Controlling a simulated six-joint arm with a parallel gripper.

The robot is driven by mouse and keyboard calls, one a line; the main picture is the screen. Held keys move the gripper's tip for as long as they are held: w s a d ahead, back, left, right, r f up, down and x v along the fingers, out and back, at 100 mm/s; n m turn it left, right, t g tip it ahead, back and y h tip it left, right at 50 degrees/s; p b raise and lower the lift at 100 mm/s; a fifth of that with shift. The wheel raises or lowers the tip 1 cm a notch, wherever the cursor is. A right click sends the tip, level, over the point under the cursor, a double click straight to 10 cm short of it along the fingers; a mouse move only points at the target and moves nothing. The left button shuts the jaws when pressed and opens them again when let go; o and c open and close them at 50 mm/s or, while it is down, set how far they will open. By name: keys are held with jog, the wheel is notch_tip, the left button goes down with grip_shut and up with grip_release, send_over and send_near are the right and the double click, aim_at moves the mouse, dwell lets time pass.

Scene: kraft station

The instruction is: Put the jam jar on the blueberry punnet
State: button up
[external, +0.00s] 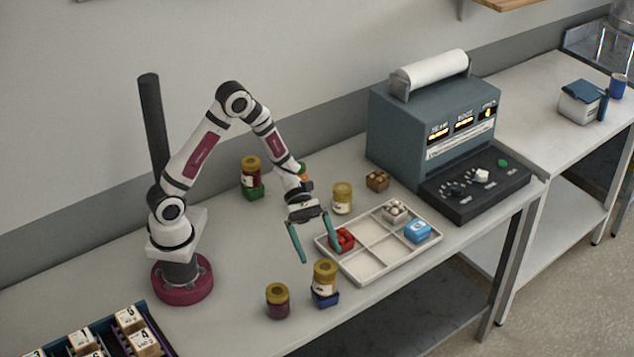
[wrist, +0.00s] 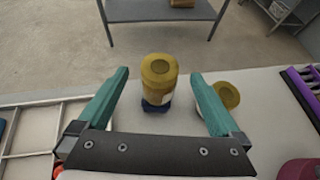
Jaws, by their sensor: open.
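A gold-lidded jar with a pale label (external: 325,278) stands upright on a small dark blue punnet (external: 325,299) near the table's front edge. In the wrist view this jar (wrist: 158,80) shows between my fingertips, with the blue punnet (wrist: 155,107) under it. A dark red-brown jar (external: 277,301) stands on the table just left of them; its lid also shows in the wrist view (wrist: 228,95). A red jar with a gold lid (external: 251,172) sits on a green punnet (external: 254,192) at the back. My gripper (external: 321,256) is open and empty, above the jar on the blue punnet.
A pale divided tray (external: 375,261) holds a red punnet (external: 342,240), a blue carton and a punnet of pale items. Another yellow jar (external: 342,198) and a brown punnet (external: 377,181) stand behind it. A large machine (external: 425,120) stands right; a box of cartons lies front left.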

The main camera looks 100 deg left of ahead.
jog(key=s+d+r+m+g+y, duration=0.2)
jog(key=s+d+r+m+g, duration=0.2)
jog(key=s+m, duration=0.4)
jog(key=s+d+r+m+g+y, duration=0.2)
jog(key=s+d+r+m+g, duration=0.15)
jog(key=s+m, duration=0.5)
jog(key=s+a+r+m+y, duration=0.1)
jog(key=s+a+m+y, duration=0.5)
jog(key=m, duration=0.7)
jog(key=shift+s+a+r+t+y, duration=0.2)
jog(key=shift+s+r+t+y, duration=0.25)
jog(key=shift+y, duration=0.55)
